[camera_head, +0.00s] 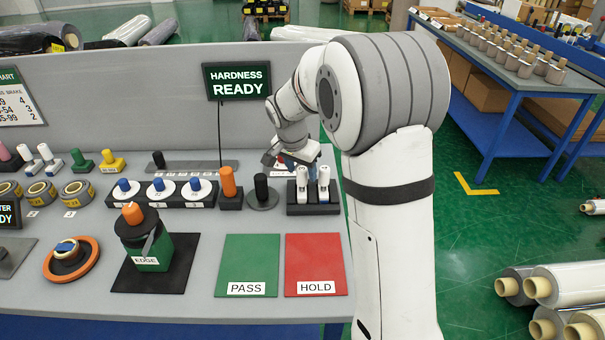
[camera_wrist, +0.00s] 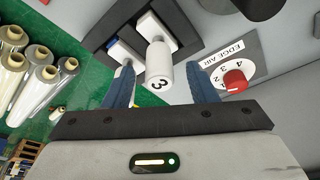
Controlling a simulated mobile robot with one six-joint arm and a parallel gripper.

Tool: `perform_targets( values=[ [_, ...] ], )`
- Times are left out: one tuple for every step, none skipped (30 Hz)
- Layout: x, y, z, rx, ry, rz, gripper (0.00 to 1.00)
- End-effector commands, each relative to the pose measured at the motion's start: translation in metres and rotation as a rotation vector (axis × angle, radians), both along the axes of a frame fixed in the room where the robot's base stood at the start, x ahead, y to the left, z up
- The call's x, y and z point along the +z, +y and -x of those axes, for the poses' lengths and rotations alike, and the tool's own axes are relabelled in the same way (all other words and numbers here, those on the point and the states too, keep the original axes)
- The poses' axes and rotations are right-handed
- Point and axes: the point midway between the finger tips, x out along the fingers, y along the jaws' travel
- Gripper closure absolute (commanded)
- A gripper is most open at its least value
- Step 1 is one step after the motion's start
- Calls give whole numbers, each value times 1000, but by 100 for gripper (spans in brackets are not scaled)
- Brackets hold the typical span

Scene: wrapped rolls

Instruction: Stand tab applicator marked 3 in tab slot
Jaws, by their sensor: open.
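The tab applicator marked 3 (camera_wrist: 158,66) is white, with its numbered end facing the wrist camera. It is between the two blue fingers of my gripper (camera_wrist: 160,70), which are open with gaps on both sides. A second white applicator (camera_wrist: 122,52) is just left of it. In the head view, two white applicators (camera_head: 303,184) (camera_head: 324,182) stand upright in a black holder (camera_head: 313,210) at the bench's right end. No label showing the tab slot is readable.
A red knob (camera_wrist: 235,80) on an EDGE AIR dial plate is close to my right finger in the wrist view. A black knob (camera_head: 261,188) and an orange-handled tool (camera_head: 229,183) stand left of the holder. Green PASS (camera_head: 249,262) and red HOLD (camera_head: 315,262) mats are clear.

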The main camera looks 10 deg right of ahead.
Motion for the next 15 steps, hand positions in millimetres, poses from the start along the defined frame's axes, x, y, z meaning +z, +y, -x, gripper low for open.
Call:
perform_targets(
  values=[
    [10, 2, 1, 1, -3, -1, 48],
    [16, 3, 2, 1, -4, 0, 48],
    [23, 4, 4, 0, -4, 0, 48],
    [27, 5, 5, 0, -4, 0, 48],
    [32, 6, 6, -1, -4, -1, 48],
    [37, 7, 7, -1, -3, 0, 48],
    [41, 8, 7, -1, -4, -1, 48],
    [43, 8, 8, -1, -2, -1, 48],
    [46, 9, 9, -2, -1, -1, 48],
    [48, 9, 9, -2, -1, -1, 48],
    [50, 9, 10, -2, -1, -1, 48],
    [51, 10, 10, -2, -1, -1, 48],
    [52, 10, 10, -2, -1, -1, 48],
    [52, 10, 10, -2, -1, -1, 48],
    [52, 10, 10, -2, 0, 0, 48]
  ],
)
